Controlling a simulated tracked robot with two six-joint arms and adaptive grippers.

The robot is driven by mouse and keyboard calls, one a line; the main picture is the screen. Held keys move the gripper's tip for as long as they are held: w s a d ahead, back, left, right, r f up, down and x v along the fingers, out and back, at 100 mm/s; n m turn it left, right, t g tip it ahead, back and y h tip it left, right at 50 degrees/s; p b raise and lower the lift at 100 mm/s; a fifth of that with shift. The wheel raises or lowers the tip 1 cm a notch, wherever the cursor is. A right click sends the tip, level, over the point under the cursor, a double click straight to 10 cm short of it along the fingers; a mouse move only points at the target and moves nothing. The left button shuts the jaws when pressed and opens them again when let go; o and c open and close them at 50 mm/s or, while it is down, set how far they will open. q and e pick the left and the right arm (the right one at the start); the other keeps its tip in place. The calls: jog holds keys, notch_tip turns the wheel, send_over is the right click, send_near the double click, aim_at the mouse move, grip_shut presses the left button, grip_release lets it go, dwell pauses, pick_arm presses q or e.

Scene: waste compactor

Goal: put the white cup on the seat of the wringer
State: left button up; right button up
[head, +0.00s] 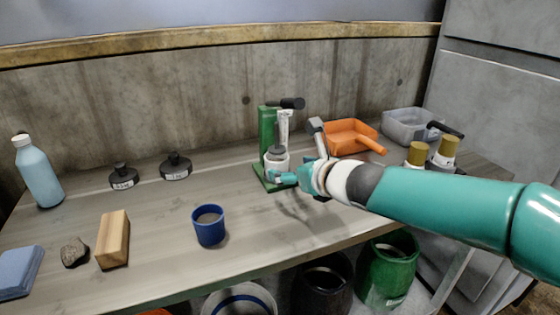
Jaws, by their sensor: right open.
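The wringer (266,128) is a green upright press with a dark-handled lever, standing on the bench towards the back. The white cup (273,166) is at the wringer's seat, upright, with something dark showing at its top. My right gripper (284,178) is open at the cup's front right, very close to it. Whether a finger touches the cup I cannot tell. The arm hides part of the wringer's right side and base. My left gripper is not in view.
A blue cup (208,228) stands front centre. Left are a wooden block (113,240), a stone (75,252), a blue sponge (18,272), a bottle (39,173) and two black weights (175,166). An orange scoop (351,139) and a grey tub (405,126) stand back right. Bins sit below.

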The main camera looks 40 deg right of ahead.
jog(key=p+v, duration=0.1)
jog(key=v, duration=0.2)
jog(key=shift+r, duration=0.2)
jog(key=shift+s+r, duration=0.1)
jog(key=shift+s, duration=0.4)
jog(key=shift+s, duration=0.1)
